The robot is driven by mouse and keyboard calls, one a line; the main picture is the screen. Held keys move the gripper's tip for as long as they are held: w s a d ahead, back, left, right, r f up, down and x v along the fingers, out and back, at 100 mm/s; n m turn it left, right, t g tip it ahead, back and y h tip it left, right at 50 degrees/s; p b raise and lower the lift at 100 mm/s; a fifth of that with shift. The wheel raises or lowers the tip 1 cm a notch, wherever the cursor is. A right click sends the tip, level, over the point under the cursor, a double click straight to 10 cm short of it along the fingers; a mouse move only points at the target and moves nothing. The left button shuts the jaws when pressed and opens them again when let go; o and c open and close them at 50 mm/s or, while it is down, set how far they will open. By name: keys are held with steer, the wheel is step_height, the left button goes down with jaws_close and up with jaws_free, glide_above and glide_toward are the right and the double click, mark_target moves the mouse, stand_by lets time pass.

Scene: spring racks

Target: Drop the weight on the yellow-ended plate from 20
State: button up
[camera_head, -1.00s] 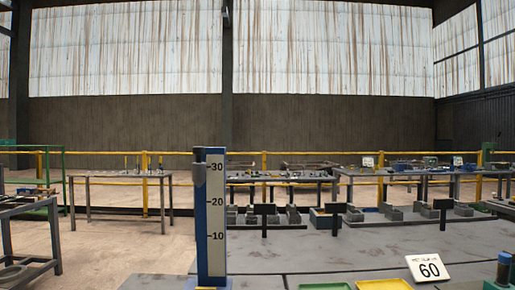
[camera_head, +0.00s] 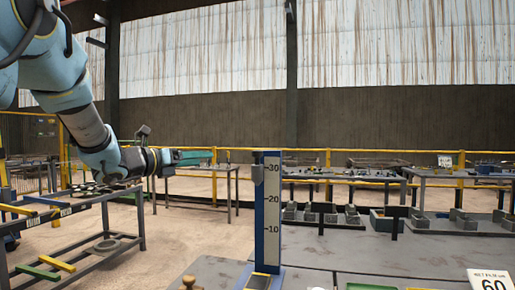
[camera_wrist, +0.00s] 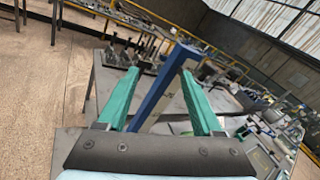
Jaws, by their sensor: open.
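In the wrist view my gripper (camera_wrist: 160,72) is open and empty, with the blue post (camera_wrist: 165,85) showing between and beyond the fingers. The weight is not clear there.
A metal rack (camera_head: 110,232) with coloured bars stands at the left. A white 60 sign (camera_head: 490,279) stands at the table's right. A green-edged item (camera_head: 370,287) is cut off at the bottom. Benches and a yellow railing (camera_head: 215,165) run behind.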

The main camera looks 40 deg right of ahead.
mark_target(260, 167)
steer(key=s+d+m+g+p, duration=0.1)
steer(key=s+d+m+g, duration=0.1)
steer(key=s+d, duration=0.1)
steer(key=s+d+r+m+g+p, duration=0.1)
steer(key=s+d+m+g+p, duration=0.1)
steer(key=d, duration=0.3)
steer(key=s+d+r+m+g+p, duration=0.1)
steer(key=s+d+m+g+p, duration=0.1)
steer(key=s+d+m, duration=0.2)
steer(key=shift+s+d+r, duration=0.15)
steer(key=shift+d, duration=0.45)
steer(key=shift+s+d, duration=0.1)
steer(key=shift+d, duration=0.35)
jaws_close()
stand_by(0.4)
